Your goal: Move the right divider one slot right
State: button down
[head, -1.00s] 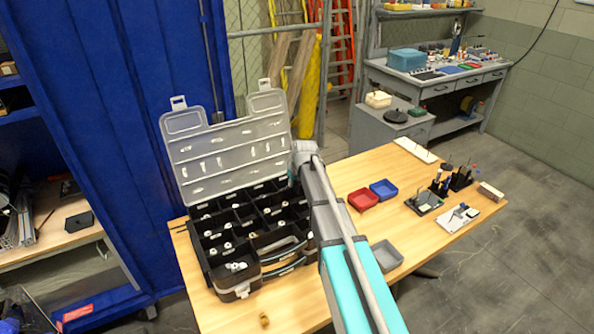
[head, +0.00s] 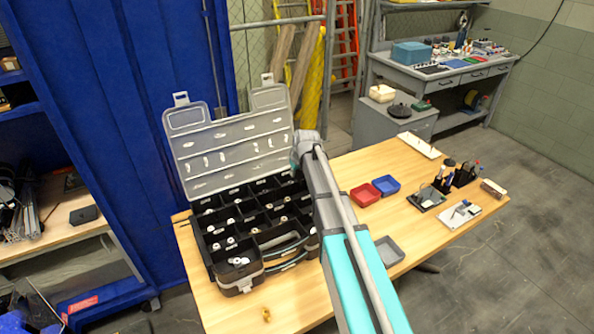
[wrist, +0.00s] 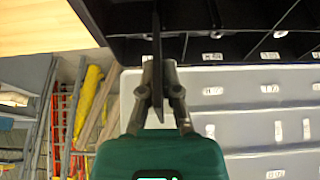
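The black organizer case (head: 212,262) stands on the wooden table with its clear grey lid (head: 230,150) open at the back. Its tray has black compartments, some holding small white parts. In the wrist view, a thin black divider (wrist: 157,35) stands edge-on between the fingers of my gripper (wrist: 157,72), which look closed on it at the case's lid-side row. The lid (wrist: 250,110) fills the lower right there. In the head view my arm hides the gripper, the divider and the right end of the case.
A red bin (head: 364,196) and a blue bin (head: 386,185) sit right of my arm, with a grey bin (head: 389,251) nearer. A small yellow-brown part (head: 266,314) lies in front of the case. A blue cabinet (head: 100,110) stands at the left.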

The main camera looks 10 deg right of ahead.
jog(key=shift+f, duration=0.15)
jog(key=shift+f+b, duration=1.9)
jog(key=shift+b, duration=0.15)
jog(key=shift+f+b, duration=3.15)
jog(key=shift+b, duration=0.05)
dwell(2.6)
